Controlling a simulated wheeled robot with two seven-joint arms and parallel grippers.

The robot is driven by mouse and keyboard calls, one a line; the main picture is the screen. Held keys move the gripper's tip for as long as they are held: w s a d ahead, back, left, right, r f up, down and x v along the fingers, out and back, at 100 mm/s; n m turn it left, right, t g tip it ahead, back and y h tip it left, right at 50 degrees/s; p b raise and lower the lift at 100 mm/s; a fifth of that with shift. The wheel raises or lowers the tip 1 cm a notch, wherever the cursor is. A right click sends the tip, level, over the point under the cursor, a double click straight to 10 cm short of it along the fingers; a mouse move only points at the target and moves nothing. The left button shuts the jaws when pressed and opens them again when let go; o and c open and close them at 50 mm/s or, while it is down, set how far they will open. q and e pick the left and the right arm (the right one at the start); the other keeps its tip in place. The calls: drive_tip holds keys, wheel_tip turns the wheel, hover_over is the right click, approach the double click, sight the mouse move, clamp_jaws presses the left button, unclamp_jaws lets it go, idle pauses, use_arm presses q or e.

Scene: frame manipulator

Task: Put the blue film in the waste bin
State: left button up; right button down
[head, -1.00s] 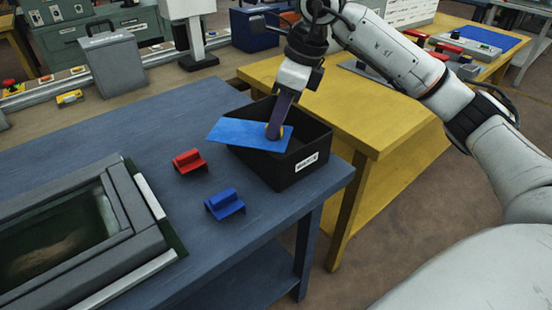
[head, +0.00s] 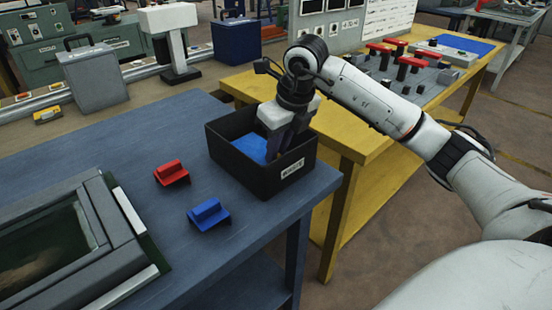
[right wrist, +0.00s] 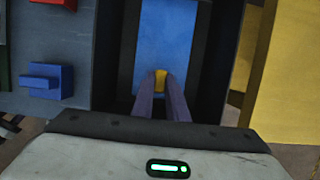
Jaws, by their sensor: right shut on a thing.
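The blue film (head: 250,147) is inside the black waste bin (head: 272,180), below its rim, partly hidden by the bin's front wall. My right gripper (head: 272,155) reaches down into the bin from above and is shut on the film's near end. In the right wrist view the film (right wrist: 167,40) stretches away from the fingertips (right wrist: 161,82) between the dark bin walls. A small yellow piece shows between the fingers there. I cannot tell whether the film touches the bin floor. My left gripper is not in view.
The bin stands at the right end of the blue table (head: 110,140), by a yellow table (head: 345,130). A red block (head: 171,173) and a blue block (head: 209,213) lie left of the bin. A grey frame fixture (head: 85,245) fills the near left.

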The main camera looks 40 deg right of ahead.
wheel_tip(320, 180, down, 2)
drive_tip(key=shift+f, duration=0.2)
drive_tip(key=c, duration=2.2)
unclamp_jaws()
drive_tip(key=shift+f, duration=0.15)
drive_tip(key=o, duration=0.5)
drive_tip(key=shift+c, duration=0.2)
